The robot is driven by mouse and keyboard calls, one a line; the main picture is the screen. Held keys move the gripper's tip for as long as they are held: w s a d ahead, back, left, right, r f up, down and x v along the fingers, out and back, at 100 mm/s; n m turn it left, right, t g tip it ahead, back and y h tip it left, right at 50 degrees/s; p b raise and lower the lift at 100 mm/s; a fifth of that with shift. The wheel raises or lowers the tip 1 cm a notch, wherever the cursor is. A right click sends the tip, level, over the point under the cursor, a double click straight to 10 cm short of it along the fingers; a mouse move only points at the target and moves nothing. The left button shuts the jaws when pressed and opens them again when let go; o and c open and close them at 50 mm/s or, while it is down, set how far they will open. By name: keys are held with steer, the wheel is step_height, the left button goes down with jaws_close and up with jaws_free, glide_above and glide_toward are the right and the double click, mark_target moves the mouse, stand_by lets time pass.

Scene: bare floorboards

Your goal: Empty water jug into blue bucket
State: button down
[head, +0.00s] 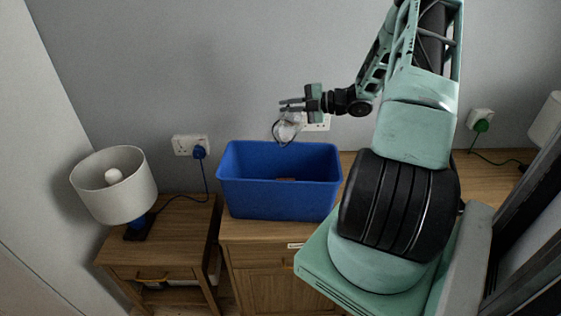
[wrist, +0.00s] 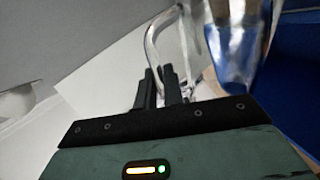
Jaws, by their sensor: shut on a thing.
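The blue bucket (head: 265,197) is a rectangular tub standing on the wooden cabinet in the head view. Its blue wall also fills the right side of the wrist view (wrist: 300,85). The clear water jug (head: 288,130) hangs below my gripper (head: 290,104), above the bucket's back rim in the picture. In the wrist view my gripper (wrist: 165,88) is shut on the handle of the jug (wrist: 238,45), and the jug's body lies to the right of the fingers. The jug looks tilted there. Its water level cannot be made out.
A lamp (head: 114,187) stands on a small wooden table (head: 170,240) at the left. A wall socket (head: 190,145) with a blue plug is behind it. Another lamp (head: 547,120) is at the right edge. Bare cabinet top (head: 475,180) shows right of my arm.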

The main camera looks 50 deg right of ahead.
mark_target(285, 119)
steer(key=shift+s+a+n+b, duration=0.2)
steer(key=shift+a+n+b, duration=0.1)
steer(key=shift+a, duration=0.2)
steer(key=shift+s+a+f, duration=0.1)
steer(key=shift+s+a, duration=0.05)
steer(key=shift+a, duration=0.25)
steer(key=shift+s+a+r+n+h+b, duration=0.2)
steer(key=shift+a+n+b, duration=0.25)
steer(key=shift+b, duration=0.45)
steer(key=shift+s+a+r+n+h+b, duration=0.2)
steer(key=shift+a+n+b, duration=0.3)
steer(key=shift+b, duration=0.4)
steer(key=shift+s+a+r+n+h+b, duration=0.1)
steer(key=shift+s+a+r+n+b, duration=0.25)
steer(key=shift+b, duration=0.55)
steer(key=shift+a+f+n+t+b, duration=0.1)
steer(key=shift+a+n+t+b, duration=0.3)
steer(key=shift+b, duration=0.3)
